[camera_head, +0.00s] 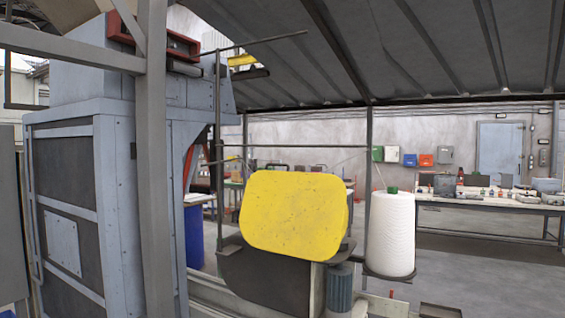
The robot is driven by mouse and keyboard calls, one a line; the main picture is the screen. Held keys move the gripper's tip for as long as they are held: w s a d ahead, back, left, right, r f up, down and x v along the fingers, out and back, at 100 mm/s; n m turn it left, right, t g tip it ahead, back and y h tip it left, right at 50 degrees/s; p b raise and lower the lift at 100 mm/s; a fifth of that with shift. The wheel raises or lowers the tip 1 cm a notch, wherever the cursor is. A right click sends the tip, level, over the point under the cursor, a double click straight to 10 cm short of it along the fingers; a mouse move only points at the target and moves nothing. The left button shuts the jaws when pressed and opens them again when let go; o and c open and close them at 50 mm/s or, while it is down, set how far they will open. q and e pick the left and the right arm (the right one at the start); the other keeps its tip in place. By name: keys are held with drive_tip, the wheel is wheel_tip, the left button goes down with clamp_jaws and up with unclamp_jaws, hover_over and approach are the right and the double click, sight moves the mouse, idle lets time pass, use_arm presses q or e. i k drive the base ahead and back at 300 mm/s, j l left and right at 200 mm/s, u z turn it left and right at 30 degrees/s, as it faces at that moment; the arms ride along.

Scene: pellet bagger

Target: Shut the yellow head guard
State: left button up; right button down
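The yellow head guard (293,215) is a rounded, speckled panel in the middle of the camera_head view. It is on the front of the dark sewing-head housing (262,275) and slants slightly. From this side I cannot tell whether it is fully shut or stands a little open. Its edge at the right shows some depth. Neither of my grippers is in view.
A white thread cone (391,232) stands on a round holder close to the guard's right. A grey cabinet machine (120,190) and post (153,160) fill the left. A blue drum (194,237) is behind. A workbench (480,200) stands far right, with open floor before it.

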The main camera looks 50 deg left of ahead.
sight(305, 215)
drive_tip(key=i+j, duration=0.75)
drive_tip(key=j, duration=0.2)
drive_tip(key=i+j, duration=0.1)
drive_tip(key=j, duration=0.25)
drive_tip(key=j+u, duration=0.1)
drive_tip(key=j, duration=0.75)
drive_tip(key=i+j, duration=0.1)
drive_tip(key=j, duration=0.5)
drive_tip(key=j+u, duration=0.1)
drive_tip(key=j, duration=0.45)
drive_tip(key=i, duration=0.05)
